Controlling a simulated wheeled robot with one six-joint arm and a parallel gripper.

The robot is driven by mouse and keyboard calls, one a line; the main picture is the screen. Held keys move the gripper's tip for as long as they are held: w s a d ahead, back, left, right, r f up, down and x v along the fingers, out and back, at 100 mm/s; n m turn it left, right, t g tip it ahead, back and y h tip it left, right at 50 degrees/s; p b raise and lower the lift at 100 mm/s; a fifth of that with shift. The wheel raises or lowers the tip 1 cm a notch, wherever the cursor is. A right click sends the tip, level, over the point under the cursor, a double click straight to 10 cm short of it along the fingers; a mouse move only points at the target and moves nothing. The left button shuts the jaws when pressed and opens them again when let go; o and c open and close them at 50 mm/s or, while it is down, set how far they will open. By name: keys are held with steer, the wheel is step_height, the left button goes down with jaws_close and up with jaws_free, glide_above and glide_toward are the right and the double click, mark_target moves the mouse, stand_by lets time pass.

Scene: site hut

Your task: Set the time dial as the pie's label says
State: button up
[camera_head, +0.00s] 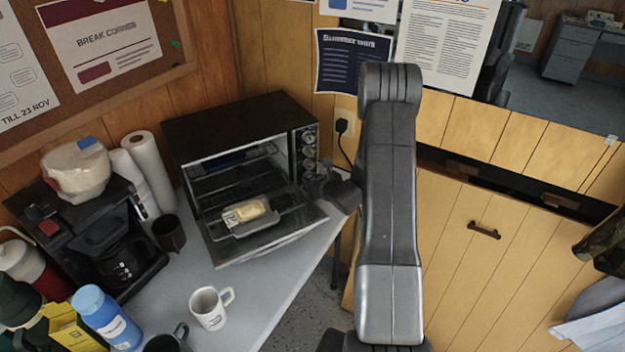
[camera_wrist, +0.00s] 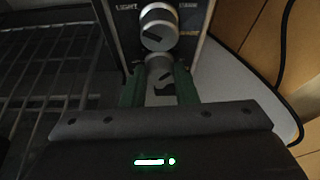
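The toaster oven (camera_head: 240,118) stands on the counter with its door open. A wrapped pale yellow item, perhaps the pie (camera_head: 251,210), lies on a small tray (camera_head: 262,226) at the oven's open front; its label is too small to read. A column of dials (camera_head: 308,151) runs down the oven's right front. In the wrist view, an upper dial (camera_wrist: 158,28) sits between words like LIGHT and DARK. My gripper (camera_wrist: 160,88) has its green fingers on either side of the lower dial (camera_wrist: 160,66); whether they press on it is unclear. In the head view my gripper (camera_head: 338,190) is beside the oven's lower right corner.
A white mug (camera_head: 209,307) stands on the counter in front of the oven. A coffee maker (camera_head: 110,245), paper roll (camera_head: 148,168) and blue bottle (camera_head: 105,315) crowd the left. A black cord (camera_head: 347,150) hangs from the wall outlet right of the oven.

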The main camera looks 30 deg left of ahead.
steer(key=shift+c, duration=0.9)
steer(key=shift+f+b, duration=0.1)
steer(key=shift+b, duration=0.25)
steer(key=shift+m, duration=0.3)
steer(key=o, duration=1)
steer(key=shift+d, duration=0.1)
steer(key=b+v, duration=0.3)
steer(key=v, duration=1)
steer(key=shift+d+r, duration=0.3)
steer(key=shift+r, duration=0.05)
steer(key=shift+a, duration=0.1)
